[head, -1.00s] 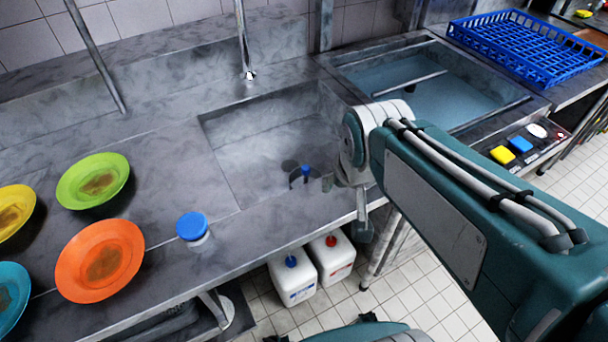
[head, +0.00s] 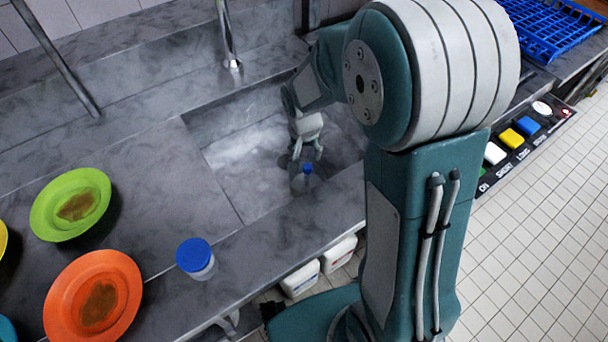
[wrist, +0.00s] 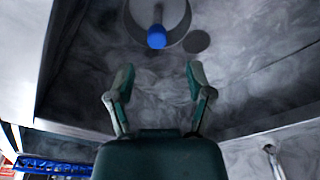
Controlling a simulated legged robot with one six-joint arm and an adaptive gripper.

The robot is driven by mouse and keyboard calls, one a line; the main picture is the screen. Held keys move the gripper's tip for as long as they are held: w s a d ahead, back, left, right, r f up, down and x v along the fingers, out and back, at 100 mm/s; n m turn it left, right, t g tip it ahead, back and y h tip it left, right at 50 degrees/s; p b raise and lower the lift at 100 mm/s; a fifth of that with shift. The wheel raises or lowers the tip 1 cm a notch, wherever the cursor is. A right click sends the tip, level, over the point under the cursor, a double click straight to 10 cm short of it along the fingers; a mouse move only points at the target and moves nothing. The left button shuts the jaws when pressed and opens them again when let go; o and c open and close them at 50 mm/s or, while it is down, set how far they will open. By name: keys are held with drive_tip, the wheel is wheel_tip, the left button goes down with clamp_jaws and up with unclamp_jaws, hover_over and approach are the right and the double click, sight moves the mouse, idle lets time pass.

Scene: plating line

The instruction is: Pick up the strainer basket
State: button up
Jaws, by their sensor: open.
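The strainer basket (head: 307,169) stands in the empty sink basin (head: 235,155), a round grey cup with a blue knob on a stem. In the wrist view the strainer basket (wrist: 157,38) is at the top middle, its upper part cut by the frame edge. My gripper (head: 306,153) reaches down into the basin just above and beside the basket in the head view. In the wrist view my gripper (wrist: 160,78) has its two fingers spread wide with nothing between them. The blue knob lies beyond the fingertips, apart from them.
A dark round spot (wrist: 196,41) is beside the basket on the basin floor. The tap (head: 229,40) hangs over the basin's back edge. A blue-capped jar (head: 195,258), an orange plate (head: 60,310) and a green plate (head: 50,215) stand on the counter at left.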

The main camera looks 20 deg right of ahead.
sight(307, 172)
drive_tip(key=f, duration=0.5)
drive_tip(key=shift+w+d, duration=0.2)
drive_tip(key=shift+d, duration=0.15)
drive_tip(key=f, duration=0.3)
drive_tip(key=w+f, duration=0.1)
drive_tip(key=f, duration=0.1)
drive_tip(key=shift+d+f, duration=0.15)
drive_tip(key=shift+f, duration=0.1)
clamp_jaws()
